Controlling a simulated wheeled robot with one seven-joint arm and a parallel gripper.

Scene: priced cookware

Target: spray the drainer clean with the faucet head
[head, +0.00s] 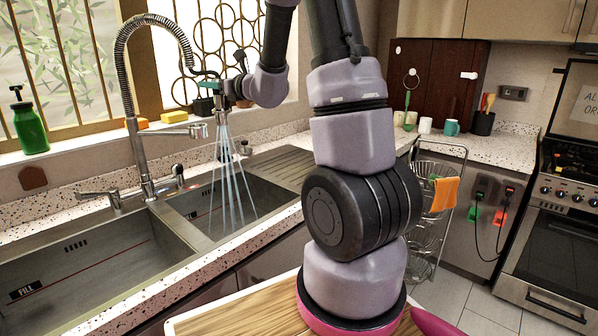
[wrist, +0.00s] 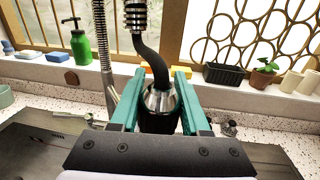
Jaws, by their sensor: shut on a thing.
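My gripper (head: 217,88) is above the right basin, its teal fingers shut on the faucet head (wrist: 161,97). The wrist view shows the gripper (wrist: 160,100) with a finger on each side of the head. The dark hose rises from the head to the spring spout (head: 150,24). Several streams of water (head: 228,180) fall from the head into the right basin (head: 205,200). The ribbed drainer (head: 285,165) lies right of this basin, partly hidden by my arm. In the head view, the streams fall left of its ribs.
The left basin (head: 60,275) has a "FILL" label. A green soap bottle (head: 30,128), sponges (head: 174,117) and a dark planter (wrist: 224,74) line the sill. A wire rack (head: 432,190) with an orange cloth stands near the stove (head: 555,215). A wooden board (head: 240,312) lies in front.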

